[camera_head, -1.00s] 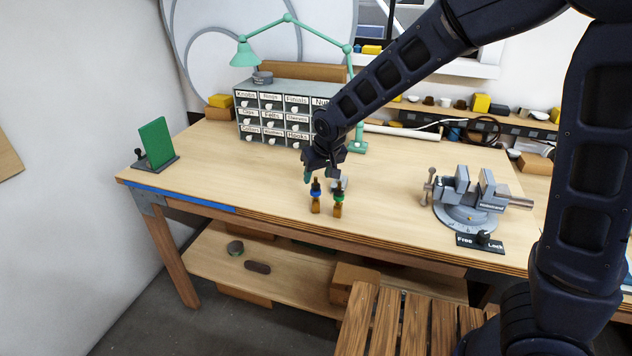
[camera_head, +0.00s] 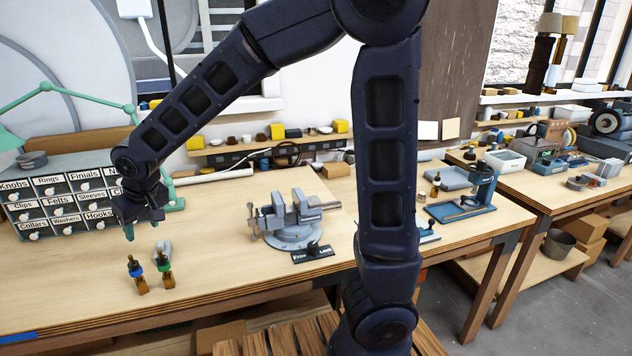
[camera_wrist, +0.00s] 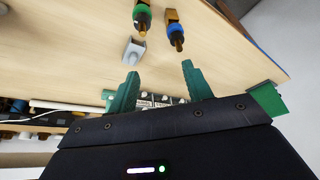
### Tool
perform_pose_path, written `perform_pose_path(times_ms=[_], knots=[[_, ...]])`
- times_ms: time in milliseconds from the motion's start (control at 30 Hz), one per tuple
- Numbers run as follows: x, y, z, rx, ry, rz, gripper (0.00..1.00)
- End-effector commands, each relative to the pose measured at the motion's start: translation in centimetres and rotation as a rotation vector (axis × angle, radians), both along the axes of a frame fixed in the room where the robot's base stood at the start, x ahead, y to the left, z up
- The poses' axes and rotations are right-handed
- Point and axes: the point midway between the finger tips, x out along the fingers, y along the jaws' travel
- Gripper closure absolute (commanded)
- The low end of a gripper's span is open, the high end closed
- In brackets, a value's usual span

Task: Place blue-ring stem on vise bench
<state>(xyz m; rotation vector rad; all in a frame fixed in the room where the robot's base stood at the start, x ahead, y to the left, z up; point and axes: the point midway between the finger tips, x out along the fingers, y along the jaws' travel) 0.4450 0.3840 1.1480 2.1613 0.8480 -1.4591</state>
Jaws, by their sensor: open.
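The blue-ring stem (camera_head: 137,272), brown with a dark tip, stands on the wooden bench (camera_head: 75,290) at lower left. It also shows in the wrist view (camera_wrist: 176,32). A similar stem with a green ring (camera_head: 165,270) stands just right of it. My gripper (camera_head: 130,232) is above and behind the two stems, apart from them. In the wrist view, its green fingers (camera_wrist: 160,72) are spread with nothing between them. The grey vise (camera_head: 292,222) stands on the same bench, right of the stems, with a gap between its jaws.
A small grey piece (camera_head: 163,247) sits behind the green-ring stem. A labelled drawer cabinet (camera_head: 65,205) stands behind my gripper, with a green lamp (camera_head: 85,103) there. A black Free/Lock plate (camera_head: 312,253) lies before the vise. Bench surface between stems and vise is clear.

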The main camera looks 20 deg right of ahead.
Motion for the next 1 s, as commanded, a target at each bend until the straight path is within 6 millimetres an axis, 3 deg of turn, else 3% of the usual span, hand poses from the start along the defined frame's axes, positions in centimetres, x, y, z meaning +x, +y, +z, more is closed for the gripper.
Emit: perform_pose_path(times_ms=[200,467,733,1000], knots=[[3.6,-7.6,2.3,0.013,0.017,-0.103,0.5],[5.6,-16.5,4.6,0.025,0.031,-0.216,0.5],[5.6,-25.3,6.4,0.035,0.032,-0.332,0.5],[3.7,-33.1,7.6,0.038,0.024,-0.444,0.5]])
